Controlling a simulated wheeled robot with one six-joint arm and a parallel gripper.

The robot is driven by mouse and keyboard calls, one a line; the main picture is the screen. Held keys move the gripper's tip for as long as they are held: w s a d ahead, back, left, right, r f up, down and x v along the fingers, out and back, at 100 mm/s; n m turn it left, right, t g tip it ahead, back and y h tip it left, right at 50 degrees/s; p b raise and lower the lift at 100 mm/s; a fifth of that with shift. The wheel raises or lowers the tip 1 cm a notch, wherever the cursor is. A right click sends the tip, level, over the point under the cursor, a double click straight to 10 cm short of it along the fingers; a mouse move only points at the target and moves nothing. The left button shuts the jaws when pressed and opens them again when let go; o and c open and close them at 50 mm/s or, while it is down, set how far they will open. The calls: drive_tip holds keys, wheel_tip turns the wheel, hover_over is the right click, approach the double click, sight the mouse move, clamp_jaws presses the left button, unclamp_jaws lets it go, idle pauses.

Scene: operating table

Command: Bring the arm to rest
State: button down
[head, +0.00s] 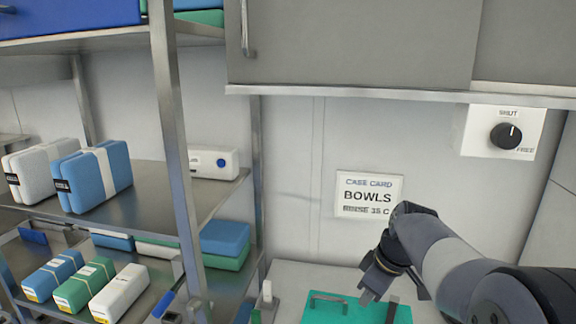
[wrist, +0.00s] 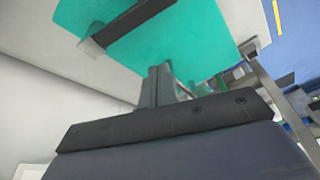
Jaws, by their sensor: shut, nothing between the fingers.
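My arm comes in from the lower right of the head view. My gripper (head: 368,297) points down over a green tray or lid (head: 326,314) with a metal handle on the counter. In the wrist view my gripper (wrist: 158,75) shows with its narrow fingers together and nothing between them. The green surface (wrist: 190,35) lies beyond the fingertips there. Whether the fingertips touch it cannot be told.
A metal shelf rack (head: 180,150) with wrapped packs stands at left. A grey cabinet (head: 350,45) hangs above. A card reading BOWLS (head: 368,195) and a dial box (head: 500,132) are on the back wall.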

drive_tip(key=m+p, duration=0.1)
drive_tip(key=m, duration=0.1)
drive_tip(key=w+f+m+t+h, duration=0.1)
drive_tip(key=m, duration=0.1)
drive_tip(key=shift+w+m+p, duration=0.2)
drive_tip(key=shift+m+p, duration=0.1)
drive_tip(key=shift+p, duration=0.1)
drive_tip(key=m, duration=0.1)
drive_tip(key=w+m+p, duration=0.1)
drive_tip(key=m, duration=0.1)
drive_tip(key=m+h, duration=0.1)
drive_tip(key=shift+w+a+f+t+p, duration=0.2)
drive_tip(key=shift+f+t+p, duration=0.1)
drive_tip(key=shift+t+p, duration=0.1)
drive_tip(key=w, duration=0.2)
drive_tip(key=w+b, duration=0.1)
drive_tip(key=w, duration=0.1)
drive_tip(key=shift+a+f, duration=0.15)
drive_tip(key=shift+f, duration=0.05)
drive_tip(key=b+v, duration=0.1)
drive_tip(key=v, duration=0.9)
drive_tip(key=shift+s, duration=0.4)
